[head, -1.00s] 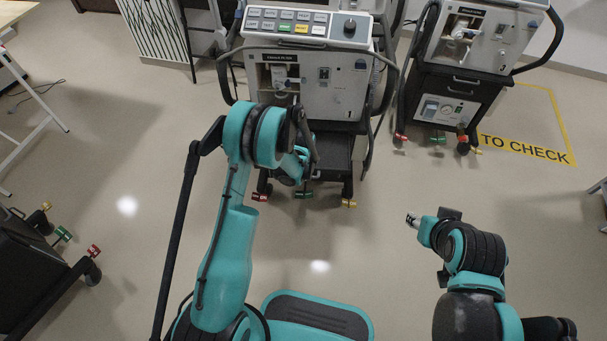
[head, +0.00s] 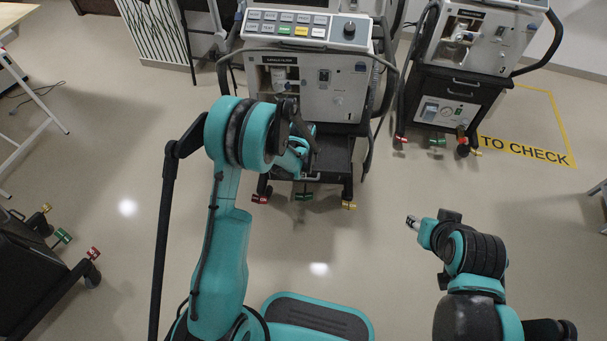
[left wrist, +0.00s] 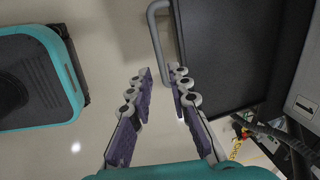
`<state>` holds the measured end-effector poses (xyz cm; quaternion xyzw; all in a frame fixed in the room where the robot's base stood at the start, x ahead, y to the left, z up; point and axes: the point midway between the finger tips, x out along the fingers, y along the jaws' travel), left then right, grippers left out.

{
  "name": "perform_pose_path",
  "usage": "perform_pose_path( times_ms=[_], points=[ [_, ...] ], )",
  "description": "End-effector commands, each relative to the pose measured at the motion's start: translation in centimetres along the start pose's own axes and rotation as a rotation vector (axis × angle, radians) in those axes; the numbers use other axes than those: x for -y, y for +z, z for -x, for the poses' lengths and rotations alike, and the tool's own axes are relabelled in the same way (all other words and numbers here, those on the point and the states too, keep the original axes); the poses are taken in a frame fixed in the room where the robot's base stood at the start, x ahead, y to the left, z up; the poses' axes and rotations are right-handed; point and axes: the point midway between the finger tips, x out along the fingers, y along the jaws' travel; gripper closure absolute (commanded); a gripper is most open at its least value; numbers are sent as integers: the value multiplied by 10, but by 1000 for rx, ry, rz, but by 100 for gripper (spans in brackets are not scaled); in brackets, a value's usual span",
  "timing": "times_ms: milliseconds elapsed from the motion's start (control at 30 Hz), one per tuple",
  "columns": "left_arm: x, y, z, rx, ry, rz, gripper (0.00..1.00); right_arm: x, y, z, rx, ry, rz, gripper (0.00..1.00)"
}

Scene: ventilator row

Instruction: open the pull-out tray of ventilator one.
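A flat dark tray (head: 338,153) is low on the cart. In the left wrist view the tray (left wrist: 235,50) is a black slab with a grey bar handle (left wrist: 158,40) along its edge. My left gripper (left wrist: 163,71) is open, with the handle's lower end appearing between its fingertips; contact cannot be told. In the head view my left arm hides most of this gripper. My right gripper (head: 411,221) is apart over floor, its fingers too small to judge.
A second ventilator (head: 475,40) on a cart with a drawer stands at the right, near yellow "TO CHECK" floor marking (head: 525,150). A dark cart (head: 40,270) stands at the lower left. The floor between me and the ventilator is clear.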

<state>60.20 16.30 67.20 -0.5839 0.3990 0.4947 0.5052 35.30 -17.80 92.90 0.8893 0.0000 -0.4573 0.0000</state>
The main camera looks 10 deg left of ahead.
Motion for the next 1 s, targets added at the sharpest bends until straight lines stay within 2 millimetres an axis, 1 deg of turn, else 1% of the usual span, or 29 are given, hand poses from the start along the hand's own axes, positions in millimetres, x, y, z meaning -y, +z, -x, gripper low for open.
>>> perform_pose_path(
  times_ms=[33, 100, 200, 333, 467, 933, 1000],
  points=[
    [0, 0, 12, 0, 0, 0, 81, 0, 0, 0, 0, 0, 0, 60],
    [0, 0, 26, 0, 0, 0, 81, 0, 0, 0, 0, 0, 0, 60],
    [0, 0, 42, 0, 0, 0, 81, 0, 0, 0, 0, 0, 0, 60],
    [0, 0, 55, 0, 0, 0, 81, 0, 0, 0, 0, 0, 0, 60],
    [0, 0, 60, 0, 0, 0, 81, 0, 0, 0, 0, 0, 0, 60],
    [0, 0, 60, 0, 0, 0, 81, 0, 0, 0, 0, 0, 0, 60],
    [0, 0, 64, -1, -3, 10, 81, 0, 0, 0, 0, 0, 0, 60]
  ],
)
